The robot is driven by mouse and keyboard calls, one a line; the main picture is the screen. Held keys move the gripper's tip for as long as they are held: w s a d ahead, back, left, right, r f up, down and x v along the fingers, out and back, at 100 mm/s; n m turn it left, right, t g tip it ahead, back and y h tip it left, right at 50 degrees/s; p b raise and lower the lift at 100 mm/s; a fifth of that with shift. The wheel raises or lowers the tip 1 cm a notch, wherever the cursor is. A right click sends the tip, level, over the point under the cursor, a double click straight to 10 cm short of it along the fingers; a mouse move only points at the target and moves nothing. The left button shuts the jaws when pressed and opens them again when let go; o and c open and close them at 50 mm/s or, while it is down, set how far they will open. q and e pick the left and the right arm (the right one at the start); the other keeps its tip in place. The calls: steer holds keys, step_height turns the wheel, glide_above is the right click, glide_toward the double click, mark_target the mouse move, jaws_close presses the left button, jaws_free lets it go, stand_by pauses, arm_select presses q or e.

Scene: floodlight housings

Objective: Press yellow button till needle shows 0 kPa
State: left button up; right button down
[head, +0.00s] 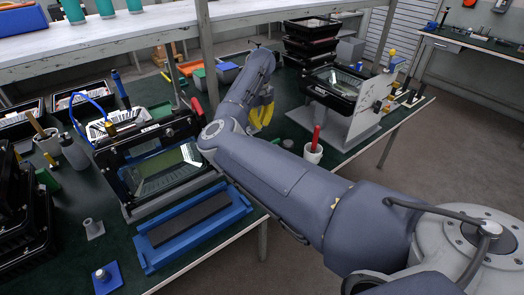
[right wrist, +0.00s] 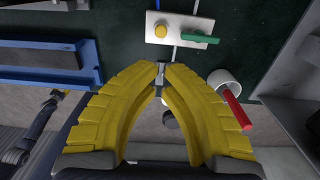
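A small light plate in the right wrist view carries a round yellow button (right wrist: 160,31) and a green lever (right wrist: 200,38). The yellow fingers of my right gripper (right wrist: 161,70) come together at their tips, just below the plate in that view and apart from the button. A small grey piece shows at the tips; I see no object held. In the head view my right gripper (head: 262,110) is beyond my arm, over the green table. I cannot make out the button or a pressure needle in the head view. My left gripper is not in view.
A white cup (head: 313,153) with a red-handled tool stands right of my gripper. A framed floodlight housing (head: 160,165) and a blue tray (head: 195,228) lie to the left. A white panel (head: 372,105) stands at the right, near stacked black housings (head: 308,45).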

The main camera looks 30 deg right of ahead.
steer(key=shift+f, duration=0.1)
step_height(320, 180, down, 14)
steer(key=shift+r, duration=0.1)
stand_by(0.6)
stand_by(0.3)
